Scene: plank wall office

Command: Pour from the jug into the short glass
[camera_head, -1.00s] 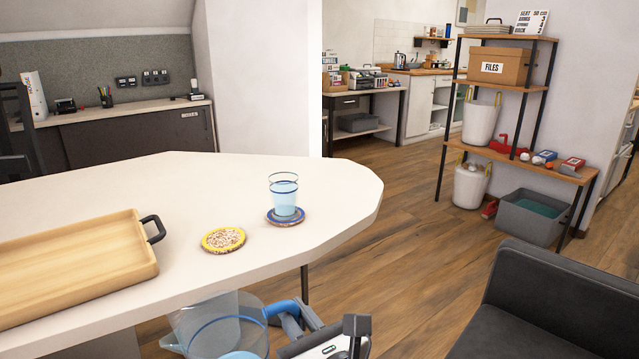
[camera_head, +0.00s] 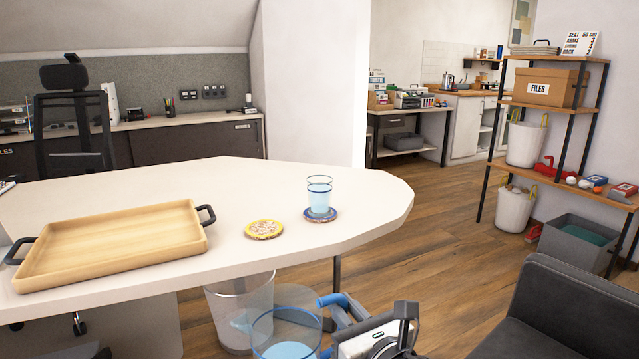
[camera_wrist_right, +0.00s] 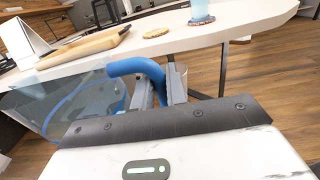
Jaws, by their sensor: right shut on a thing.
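The short glass (camera_head: 319,194) stands upright on a blue-rimmed coaster (camera_head: 333,216) near the table's right end. It looks about two thirds full of pale blue liquid and also shows in the right wrist view (camera_wrist_right: 199,9). The clear jug (camera_head: 288,336) with a blue rim is at the bottom of the head view, below and in front of the table's edge, with blue liquid inside. My right gripper (camera_head: 343,315) is shut on the jug's blue handle (camera_wrist_right: 140,68). The jug's lower part is cut off in the head view. My left gripper is not in view.
An empty wooden tray (camera_head: 110,246) with dark handles lies on the table (camera_head: 240,180). A yellow-rimmed coaster (camera_head: 264,229) lies between tray and glass. A bin (camera_head: 238,300) stands below the table's front edge. A dark armchair (camera_head: 550,315) is at the lower right.

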